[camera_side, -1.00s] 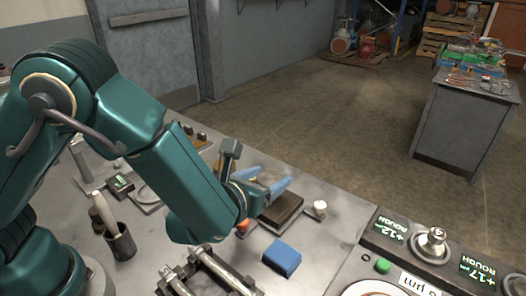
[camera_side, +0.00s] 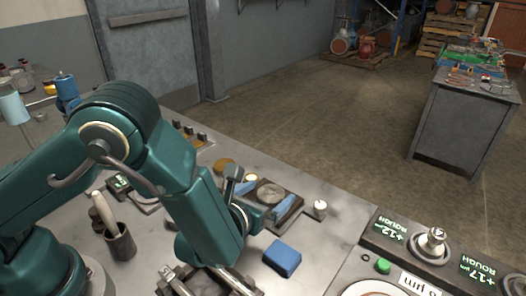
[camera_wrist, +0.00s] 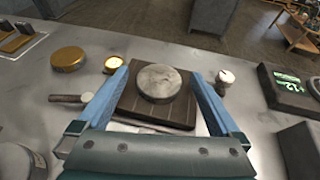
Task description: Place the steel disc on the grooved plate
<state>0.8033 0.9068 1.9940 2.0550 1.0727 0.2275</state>
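The steel disc (camera_wrist: 158,82) is a round, mottled grey piece lying flat on the dark brown grooved plate (camera_wrist: 157,115), toward its far part in the wrist view. In the side view the disc (camera_side: 270,193) also shows on the plate (camera_side: 289,220), partly behind my gripper. My gripper (camera_wrist: 158,75) is open, with its blue fingers apart on either side of the disc and plate. Clear gaps show between the fingers and the disc. Nothing is held. Grooves show on the near part of the plate; the disc covers the rest.
A bronze disc (camera_wrist: 68,59) and a small brass-rimmed dial (camera_wrist: 113,64) lie left of the plate. A white-topped post (camera_wrist: 225,78) stands close on the right. A blue block (camera_side: 282,257) and a console with readouts (camera_side: 410,250) are nearer the side camera.

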